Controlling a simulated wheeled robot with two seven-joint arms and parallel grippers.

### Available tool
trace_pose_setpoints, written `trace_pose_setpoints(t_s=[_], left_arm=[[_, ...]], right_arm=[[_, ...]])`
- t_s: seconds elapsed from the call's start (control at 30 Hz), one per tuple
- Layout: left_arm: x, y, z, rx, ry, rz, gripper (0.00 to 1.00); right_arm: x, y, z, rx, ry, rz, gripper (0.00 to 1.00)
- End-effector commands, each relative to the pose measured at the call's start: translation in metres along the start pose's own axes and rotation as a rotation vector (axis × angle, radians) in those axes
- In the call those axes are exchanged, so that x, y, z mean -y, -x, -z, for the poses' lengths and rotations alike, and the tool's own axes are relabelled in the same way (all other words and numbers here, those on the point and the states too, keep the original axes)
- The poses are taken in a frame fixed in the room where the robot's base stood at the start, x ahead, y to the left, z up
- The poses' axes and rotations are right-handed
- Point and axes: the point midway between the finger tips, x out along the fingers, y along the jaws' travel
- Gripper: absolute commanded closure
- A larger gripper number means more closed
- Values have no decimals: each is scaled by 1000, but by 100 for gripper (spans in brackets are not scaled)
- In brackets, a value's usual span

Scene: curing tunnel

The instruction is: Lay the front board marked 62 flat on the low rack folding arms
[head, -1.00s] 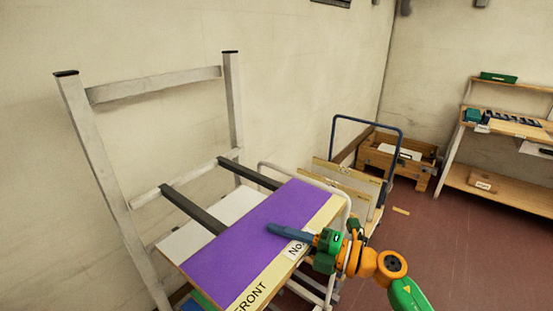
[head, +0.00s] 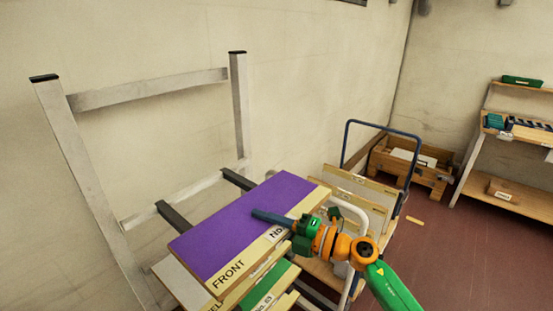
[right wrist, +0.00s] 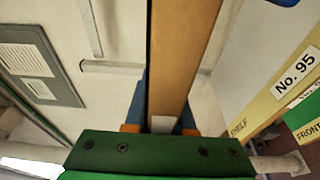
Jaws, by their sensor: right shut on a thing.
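The purple-topped front board (head: 235,225) has a cream edge strip reading FRONT and "No."; my gripper hides its number. My right gripper (head: 285,221) is shut on the board's near long edge, with one blue finger across its top. In the right wrist view the board's wooden edge (right wrist: 182,60) runs between the fingers (right wrist: 160,130). The board is roughly level over the outer parts of two dark folding arms (head: 175,215) on the pale rack (head: 85,170). I cannot tell whether it touches them. My left gripper is not in view.
Below the held board are a white-topped board (head: 175,282) and a green board (head: 270,287) marked No. 63. A blue-handled cart (head: 347,150) with upright boards stands right of the rack. A wooden crate (head: 410,165) and a shelf bench (head: 500,190) stand farther right.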

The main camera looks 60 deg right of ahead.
Motion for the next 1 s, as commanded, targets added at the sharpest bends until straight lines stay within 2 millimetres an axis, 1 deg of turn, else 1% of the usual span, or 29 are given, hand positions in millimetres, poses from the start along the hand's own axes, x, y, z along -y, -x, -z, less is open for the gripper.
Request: trace_pose_setpoints(t_s=[0.1,0.63,1.0], left_arm=[[0,-2,0,0,0,0,100],[-1,-18,-2,0,1,-1,100],[-2,-37,-3,-1,1,-2,100]], right_arm=[[0,-14,-3,-2,2,-3,100],[0,-77,-20,0,4,-2,100],[1,-121,-30,-1,2,-5,100]])
